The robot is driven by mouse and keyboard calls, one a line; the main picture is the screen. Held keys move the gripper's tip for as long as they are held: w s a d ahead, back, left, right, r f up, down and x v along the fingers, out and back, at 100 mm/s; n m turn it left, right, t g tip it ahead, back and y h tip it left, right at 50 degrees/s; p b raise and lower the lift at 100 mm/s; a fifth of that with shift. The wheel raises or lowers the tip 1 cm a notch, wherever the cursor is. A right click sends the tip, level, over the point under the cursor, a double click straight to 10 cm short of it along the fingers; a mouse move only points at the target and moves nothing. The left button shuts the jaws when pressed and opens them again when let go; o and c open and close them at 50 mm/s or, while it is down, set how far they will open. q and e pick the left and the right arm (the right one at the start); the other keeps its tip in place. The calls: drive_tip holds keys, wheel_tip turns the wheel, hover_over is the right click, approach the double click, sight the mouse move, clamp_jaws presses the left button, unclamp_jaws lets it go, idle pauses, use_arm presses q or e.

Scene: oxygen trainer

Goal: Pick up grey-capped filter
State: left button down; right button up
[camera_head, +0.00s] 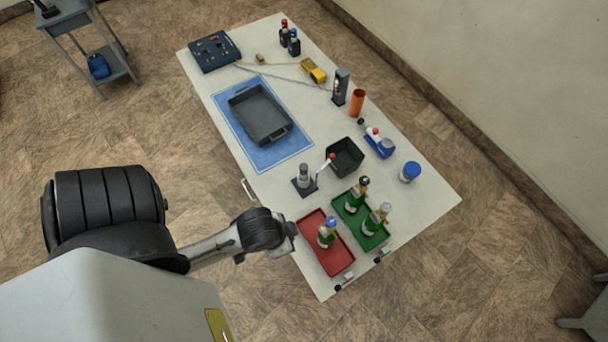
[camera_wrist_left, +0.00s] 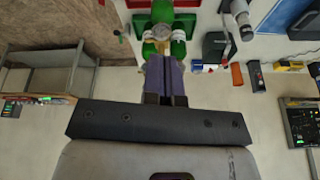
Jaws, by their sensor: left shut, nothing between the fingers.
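The grey-capped filter (camera_head: 376,220) stands in the green tray (camera_head: 352,227) near the table's front right, beside a dark-capped filter (camera_head: 353,199). A blue-capped filter (camera_head: 326,237) stands in the red tray (camera_head: 341,262). My left gripper (camera_head: 293,229) is by the red tray's left edge, apart from the grey-capped filter. In the left wrist view its purple fingers (camera_wrist_left: 165,67) are shut with nothing between them. Just beyond the tips is a green object with a pale round part (camera_wrist_left: 160,32); I cannot tell which filter it is. My right gripper is not in view.
A small stand (camera_head: 304,185) and a dark open bin (camera_head: 345,157) are behind the trays. A blue-lidded jar (camera_head: 410,172) stands to the right. A grey tray (camera_head: 262,112) lies on a blue mat (camera_head: 297,143). The table's right front corner is clear.

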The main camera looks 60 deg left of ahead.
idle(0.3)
use_arm(q)
drive_tip(key=c, duration=0.9)
unclamp_jaws()
drive_tip(key=shift+c, duration=0.2)
